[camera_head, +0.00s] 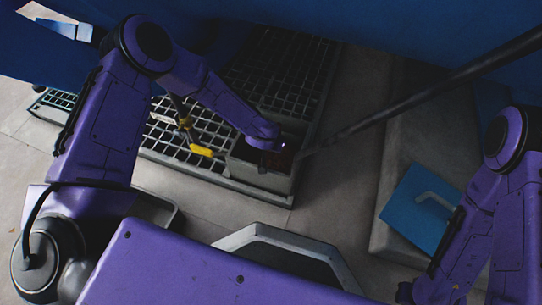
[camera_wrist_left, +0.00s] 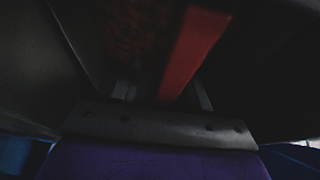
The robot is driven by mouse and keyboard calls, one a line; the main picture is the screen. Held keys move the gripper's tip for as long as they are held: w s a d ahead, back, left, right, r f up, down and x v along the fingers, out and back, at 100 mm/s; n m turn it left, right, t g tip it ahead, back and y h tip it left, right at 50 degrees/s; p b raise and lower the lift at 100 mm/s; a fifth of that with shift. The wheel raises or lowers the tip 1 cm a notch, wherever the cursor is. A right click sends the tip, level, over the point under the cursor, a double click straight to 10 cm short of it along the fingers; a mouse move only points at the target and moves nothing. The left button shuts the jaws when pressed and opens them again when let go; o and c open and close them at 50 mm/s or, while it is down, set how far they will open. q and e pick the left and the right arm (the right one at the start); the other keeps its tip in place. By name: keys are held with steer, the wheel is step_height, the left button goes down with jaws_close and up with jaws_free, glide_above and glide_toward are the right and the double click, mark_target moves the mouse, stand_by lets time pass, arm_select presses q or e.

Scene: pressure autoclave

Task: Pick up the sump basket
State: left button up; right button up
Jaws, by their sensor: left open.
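My left gripper (camera_head: 276,156) reaches down into a grey open-topped box, the sump (camera_head: 262,180), at the corner of the floor grating. It is open, and its fingers are mostly hidden by my arm and shadow. A dark red thing beside it inside the sump looks like the sump basket (camera_head: 284,160). In the left wrist view, the basket shows as a red bar (camera_wrist_left: 195,50) close to the gripper, with dim reddish mesh to its left. The view is too dark to tell whether the fingers touch the bar. My right gripper is not in view.
Metal floor grating (camera_head: 215,130) lies left of and behind the sump. A yellow-handled tool (camera_head: 200,150) is on it. A dark pole (camera_head: 430,95) slants in from the right, ending near the sump. A blue panel with a pale handle (camera_head: 415,210) lies at right.

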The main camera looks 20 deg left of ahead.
arm_select(q)
steer(key=shift+f, duration=0.15)
jaws_close()
stand_by(1.4)
